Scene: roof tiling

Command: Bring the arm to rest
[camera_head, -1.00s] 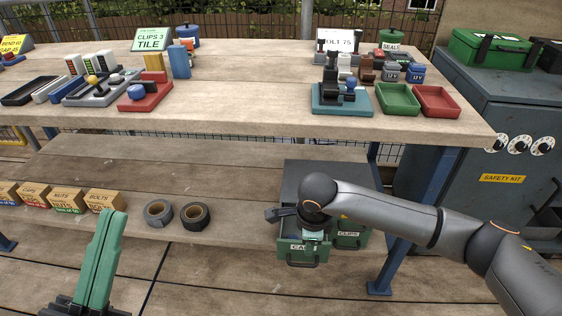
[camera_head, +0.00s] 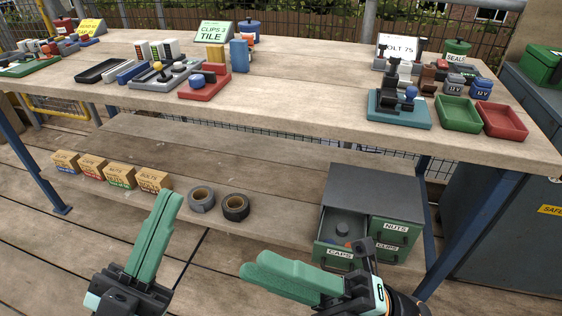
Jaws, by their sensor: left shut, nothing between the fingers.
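My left gripper (camera_head: 178,198) is at the lower left in the head view. Its green fingers are together and point up, with nothing between them. My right gripper (camera_head: 250,266) is at the bottom centre, its green fingers pointing left. The fingers lie close to each other and I see nothing held, but I cannot tell if they are fully shut. It is in front of a grey drawer cabinet (camera_head: 372,186) on the lower shelf. The CAPS drawer (camera_head: 336,252) stands open, with a round dark item and smaller pieces inside; the gripper partly overlaps the cabinet in the picture.
The workbench (camera_head: 300,105) above holds trays, a teal fixture (camera_head: 400,112) and sign stands. On the lower shelf are several small cardboard boxes (camera_head: 118,175) and two tape rolls (camera_head: 235,207). A blue bench leg (camera_head: 428,235) stands right of the cabinet.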

